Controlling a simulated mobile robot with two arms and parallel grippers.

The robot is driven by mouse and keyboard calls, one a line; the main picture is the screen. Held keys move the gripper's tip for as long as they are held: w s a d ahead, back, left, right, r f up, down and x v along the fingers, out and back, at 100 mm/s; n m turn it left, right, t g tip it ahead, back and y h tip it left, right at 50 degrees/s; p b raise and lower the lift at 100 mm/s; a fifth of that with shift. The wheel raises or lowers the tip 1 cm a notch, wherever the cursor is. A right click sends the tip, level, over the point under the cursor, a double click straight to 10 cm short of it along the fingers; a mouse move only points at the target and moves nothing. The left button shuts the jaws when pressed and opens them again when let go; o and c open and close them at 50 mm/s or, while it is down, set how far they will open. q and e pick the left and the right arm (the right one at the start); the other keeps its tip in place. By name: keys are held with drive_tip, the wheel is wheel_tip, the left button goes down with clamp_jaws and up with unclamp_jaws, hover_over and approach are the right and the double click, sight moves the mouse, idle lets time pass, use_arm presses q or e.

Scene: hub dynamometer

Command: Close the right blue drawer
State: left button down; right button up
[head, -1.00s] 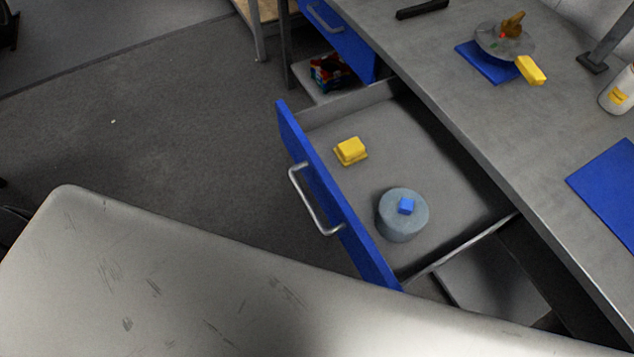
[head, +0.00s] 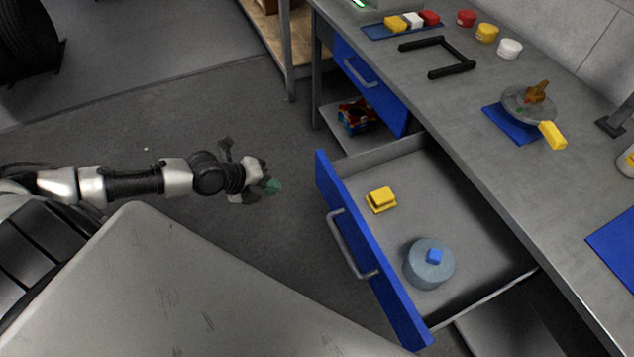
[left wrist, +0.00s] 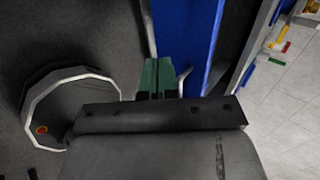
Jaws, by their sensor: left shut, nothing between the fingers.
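The right blue drawer (head: 368,262) is pulled out from under the workbench, with a silver bar handle (head: 346,247) on its front. Inside it lie a yellow block (head: 381,199) and a grey-blue cylinder (head: 428,270) with a small blue cube (head: 435,256) on top. My left gripper (head: 273,186) is to the left of the drawer front, apart from it. In the left wrist view its green fingertips (left wrist: 157,78) are together and empty, with a blue panel (left wrist: 185,35) just beyond and a bit of silver handle beside them. My right gripper is not in view.
Another blue drawer (head: 370,85) farther back looks shut. The workbench (head: 470,110) carries a black frame (head: 438,56), coloured containers (head: 487,33) and a blue mat with a round part. Open floor (head: 200,125) lies left of the drawer.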

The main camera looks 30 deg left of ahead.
sight(325, 187)
use_arm(q)
drive_tip(key=shift+w+d+r+p+x, duration=0.25)
drive_tip(key=shift+r+p+x, duration=0.1)
drive_tip(key=shift+x, duration=1.8)
drive_tip(key=shift+w+d+r+p+x, duration=0.15)
drive_tip(key=shift+w+r+p+x, duration=0.2)
drive_tip(key=shift+x, duration=1.8)
drive_tip(key=shift+w+d+r+p+x, duration=0.2)
drive_tip(key=shift+r+p+x, duration=0.2)
drive_tip(key=shift+x, duration=1.75)
